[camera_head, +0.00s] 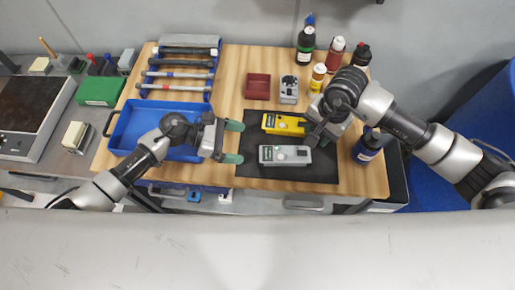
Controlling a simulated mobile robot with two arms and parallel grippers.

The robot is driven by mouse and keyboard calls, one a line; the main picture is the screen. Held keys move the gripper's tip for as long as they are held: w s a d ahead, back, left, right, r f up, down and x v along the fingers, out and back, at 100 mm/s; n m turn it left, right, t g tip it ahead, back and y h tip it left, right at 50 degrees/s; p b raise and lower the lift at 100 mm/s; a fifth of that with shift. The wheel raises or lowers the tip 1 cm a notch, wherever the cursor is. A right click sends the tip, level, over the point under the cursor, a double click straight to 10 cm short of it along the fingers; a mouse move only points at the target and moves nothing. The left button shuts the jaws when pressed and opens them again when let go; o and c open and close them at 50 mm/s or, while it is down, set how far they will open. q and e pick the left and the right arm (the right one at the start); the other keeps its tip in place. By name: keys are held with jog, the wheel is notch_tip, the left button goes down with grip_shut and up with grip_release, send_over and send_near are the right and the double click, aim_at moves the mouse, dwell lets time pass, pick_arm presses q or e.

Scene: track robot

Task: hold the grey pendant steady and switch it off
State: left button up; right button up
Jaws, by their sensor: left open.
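The grey pendant (270,154) lies on a black mat (290,174) on the wooden bench top, with its long side running left to right. It has small buttons on its face, too small to read. My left gripper (236,142) is open and empty, to the left of the grey pendant, with its green fingertips apart at the mat's left edge. My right gripper (314,138) is above the right ends of the two pendants. Its fingers are dark and partly hidden by its own body, so I cannot tell whether they touch anything.
A yellow pendant (283,124) lies just behind the grey one. A blue tray (135,129) and a hammer rack (182,72) are at left. A red box (258,86), a grey device (289,90) and several bottles stand behind. A blue bottle (367,147) stands at right.

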aim_at(260, 153)
pick_arm(q)
notch_tip(260, 153, down, 4)
jog(key=shift+r, duration=0.15)
jog(key=x, duration=0.7)
jog(key=shift+d, duration=0.25)
